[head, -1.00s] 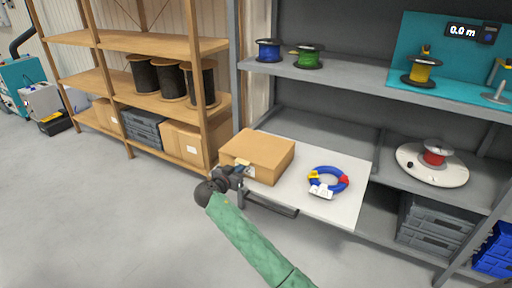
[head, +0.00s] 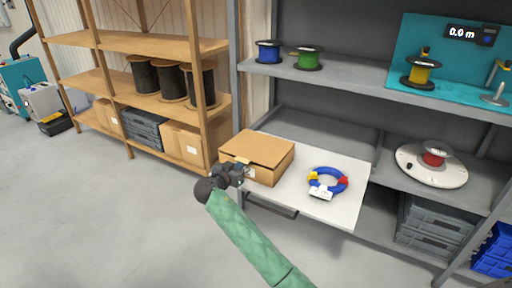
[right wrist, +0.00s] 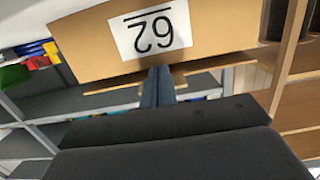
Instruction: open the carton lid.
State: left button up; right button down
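The brown cardboard carton (head: 262,173) stands on the white board. Its lid (head: 258,148) lies over the top, with a dark narrow gap along the front edge, so it looks slightly raised. My right gripper (head: 243,172) is at the carton's front left side, close to the lid edge. My left gripper is not in view.
A blue cable ring (head: 328,183) with a tag lies right of the carton on the white board (head: 340,213). A round white turntable (head: 432,172) with a red reel is farther right. Wooden shelves (head: 120,80) with black reels stand left. Open floor lies in front.

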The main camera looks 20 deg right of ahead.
jog(key=shift+w+d+r+p, duration=0.15)
jog(key=shift+r+p, duration=0.35)
jog(key=shift+r, duration=0.95)
jog(key=shift+w+d+r+p, duration=0.15)
jog(key=shift+r+p, duration=0.35)
jog(key=shift+r, duration=0.9)
jog(key=shift+s, duration=0.1)
jog(key=w+d+r+p, duration=0.2)
jog(key=d+r, duration=0.1)
jog(key=r, duration=0.4)
jog(key=shift+w+d+r, duration=0.15)
jog(key=shift+w+r, duration=0.1)
jog(key=w+d+r+p, duration=0.1)
jog(key=w+d+r, duration=0.3)
jog(key=d, duration=0.1)
jog(key=shift+r, duration=0.4)
